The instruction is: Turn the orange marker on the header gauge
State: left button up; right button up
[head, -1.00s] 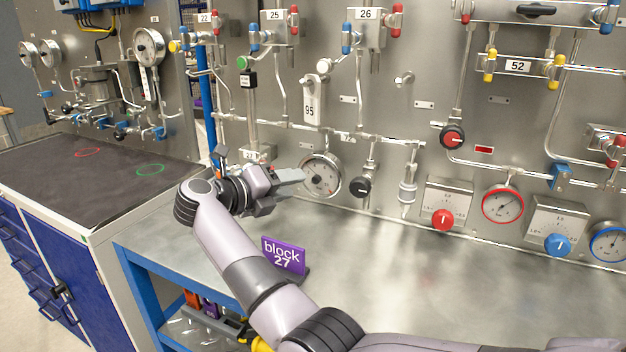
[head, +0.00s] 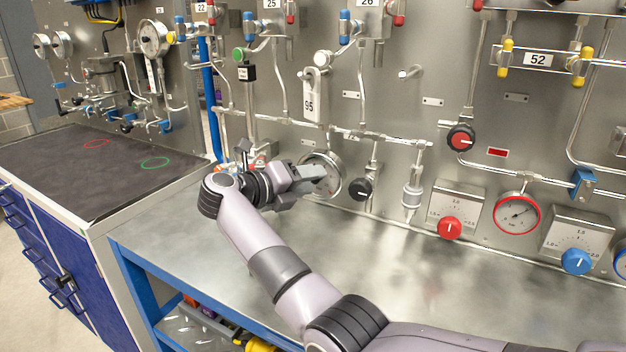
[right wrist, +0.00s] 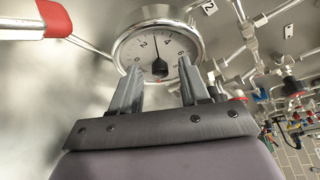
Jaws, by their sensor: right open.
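The gauge (head: 334,187) is a round silver dial low on the panel, partly covered by my right gripper in the head view. In the right wrist view its white face (right wrist: 140,52) shows numbers, a thin dark needle and a dark knob (right wrist: 160,68) at the lower centre. I cannot make out an orange marker. My right gripper (head: 322,177) is in front of the dial. In the right wrist view its open fingers (right wrist: 160,86) stand on either side of the knob, apart from it; whether they touch the dial I cannot tell. My left gripper is not in view.
A black valve knob (head: 360,189) is just right of the dial. Further right are a red knob (head: 449,229), a red-rimmed gauge (head: 517,213) and a blue knob (head: 577,261). Pipes run above. The metal bench (head: 430,290) is clear on the right.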

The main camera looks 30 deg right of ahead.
jog(key=shift+d, duration=0.1)
grip_shut()
dwell(0.4)
jog(key=shift+f+n+h+b, duration=0.15)
jog(key=shift+n+h+b, duration=0.35)
jog(key=shift+n, duration=0.9)
jog(key=shift+f+n+h+b, duration=0.15)
jog(key=shift+n+h, duration=0.55)
jog(key=shift+n, duration=0.7)
